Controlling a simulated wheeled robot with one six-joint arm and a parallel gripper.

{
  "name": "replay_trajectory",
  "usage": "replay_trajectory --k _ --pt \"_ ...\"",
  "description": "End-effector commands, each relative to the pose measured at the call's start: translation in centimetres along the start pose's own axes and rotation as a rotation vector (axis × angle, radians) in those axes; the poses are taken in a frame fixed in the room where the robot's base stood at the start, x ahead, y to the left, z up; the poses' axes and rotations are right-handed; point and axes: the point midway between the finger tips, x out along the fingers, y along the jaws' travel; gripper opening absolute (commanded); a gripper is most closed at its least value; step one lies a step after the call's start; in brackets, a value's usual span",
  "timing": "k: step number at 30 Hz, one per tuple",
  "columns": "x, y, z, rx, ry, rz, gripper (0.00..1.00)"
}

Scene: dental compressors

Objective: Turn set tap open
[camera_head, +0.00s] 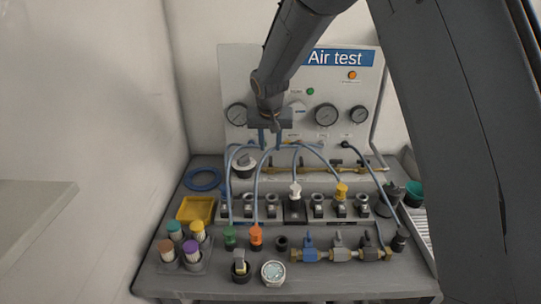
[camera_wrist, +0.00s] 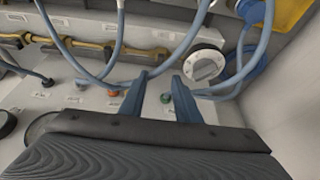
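No label reading "set" is legible, so I cannot tell which part is the set tap. A white round knob (camera_head: 245,163) sits low on the panel's left side. It also shows in the wrist view (camera_wrist: 204,64), to the right of the fingers and apart from them. Brass pipework with valves (camera_head: 318,169) runs along the panel's foot, partly behind hoses.
Blue hoses (camera_head: 257,190) loop below my gripper and cross near its fingers in the wrist view. The panel (camera_head: 232,85) carries gauges (camera_head: 326,115). Fittings fill the bench; a yellow tray (camera_head: 196,209) and capped pots (camera_head: 191,250) stand left. A wall is at the left.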

Motion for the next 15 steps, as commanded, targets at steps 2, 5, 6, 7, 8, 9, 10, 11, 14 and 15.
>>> replay_trajectory --k 2,5,6,7,8,9,10,11,14,15 --pt "0.7 0.1 0.1 0.0 -0.002 0.001 0.3" --pt "2.0 0.1 0.1 0.0 -0.004 0.001 0.3" --pt "2.5 0.1 0.2 0.001 -0.004 0.001 0.3" --pt "3.0 0.1 0.2 0.0 -0.004 0.001 0.3" --pt "3.4 0.1 0.1 0.0 -0.003 0.001 0.3" --pt "3.9 0.1 0.1 0.0 -0.003 0.001 0.3" --pt "4.3 0.1 0.2 0.0 -0.004 0.001 0.3" --pt "4.7 0.1 0.2 -0.001 -0.004 0.001 0.3" --pt "5.8 0.1 0.1 -0.001 -0.001 0.0 0.3" --pt "6.2 0.1 0.1 -0.001 -0.002 0.0 0.3"
